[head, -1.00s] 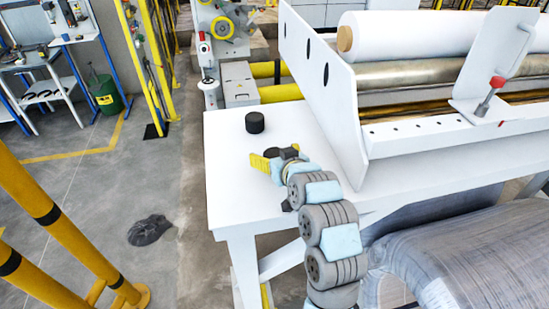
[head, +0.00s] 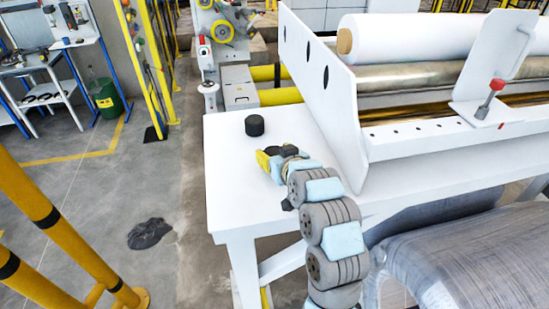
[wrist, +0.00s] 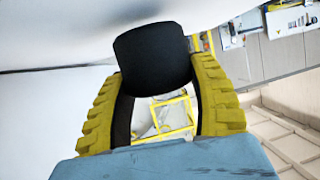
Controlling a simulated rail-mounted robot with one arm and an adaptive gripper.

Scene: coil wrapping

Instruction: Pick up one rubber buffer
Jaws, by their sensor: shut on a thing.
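One black rubber buffer (head: 254,125), a short cylinder, stands upright on the white table near its far left corner. My gripper (head: 266,158), with yellow ribbed fingers, is just in front of and to the right of it, over the table. In the wrist view my gripper (wrist: 160,75) is shut on a black buffer (wrist: 152,58), which sits between the fingertips. In the head view this held buffer (head: 288,150) seems to be the dark piece at the fingers, partly hidden. Whether it touches the table I cannot tell.
The white table (head: 232,185) is bare around the standing buffer. The machine's tall white side plate (head: 325,95) rises close to the right of my gripper. A white roll (head: 410,38) lies behind it. Yellow posts (head: 55,225) stand at the left.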

